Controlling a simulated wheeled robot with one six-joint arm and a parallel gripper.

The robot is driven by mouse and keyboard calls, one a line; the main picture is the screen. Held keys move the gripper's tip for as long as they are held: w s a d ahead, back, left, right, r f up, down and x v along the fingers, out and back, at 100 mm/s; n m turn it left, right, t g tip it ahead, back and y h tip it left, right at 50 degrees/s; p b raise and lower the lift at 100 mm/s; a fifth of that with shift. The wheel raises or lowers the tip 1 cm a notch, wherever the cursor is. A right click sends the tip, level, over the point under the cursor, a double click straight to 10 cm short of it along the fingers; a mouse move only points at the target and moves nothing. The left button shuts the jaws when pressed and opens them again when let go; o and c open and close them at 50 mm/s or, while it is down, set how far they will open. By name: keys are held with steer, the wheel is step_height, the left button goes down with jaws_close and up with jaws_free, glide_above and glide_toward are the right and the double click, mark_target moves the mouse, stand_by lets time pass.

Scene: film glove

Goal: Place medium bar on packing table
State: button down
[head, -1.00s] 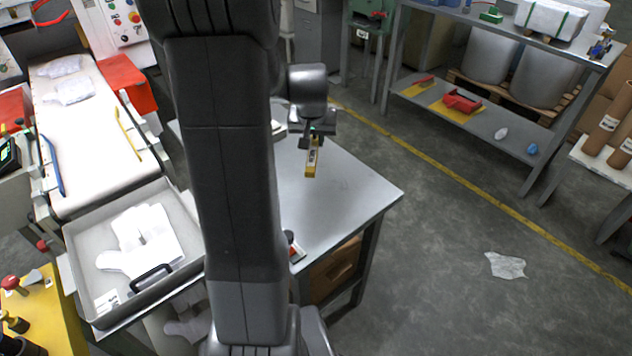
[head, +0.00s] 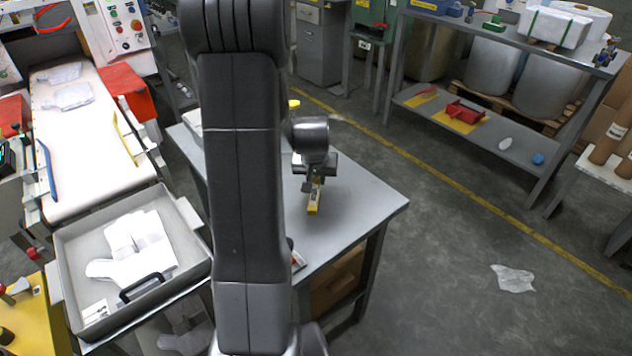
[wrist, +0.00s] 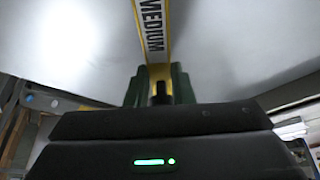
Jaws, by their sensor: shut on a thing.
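The medium bar (head: 314,198) is a yellow bar with a white label, and "MEDIUM" is readable on it in the wrist view (wrist: 153,28). My gripper (head: 316,179) is shut on one end of the bar, and its dark green fingers (wrist: 160,86) show in the wrist view. The bar points down and toward the front, over the grey top of the packing table (head: 362,200). I cannot tell whether its lower end touches the top. My arm hides the middle left of the table.
A small red and dark item (head: 297,260) lies at the table's front edge, partly behind my arm. A yellow object (head: 294,104) shows at the back. A grey tray with white gloves (head: 130,250) stands at left. The table's right part is clear.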

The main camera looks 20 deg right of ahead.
steer(key=shift+f, duration=0.7)
steer(key=shift+f, duration=0.15)
steer(key=c, duration=1.3)
jaws_free()
steer(key=shift+o, duration=0.2)
steer(key=shift+r, duration=0.5)
steer(key=v, duration=1.1)
steer(key=shift+s+r+p, duration=0.15)
steer(key=shift+s+p, duration=0.05)
steer(key=shift+p, duration=0.2)
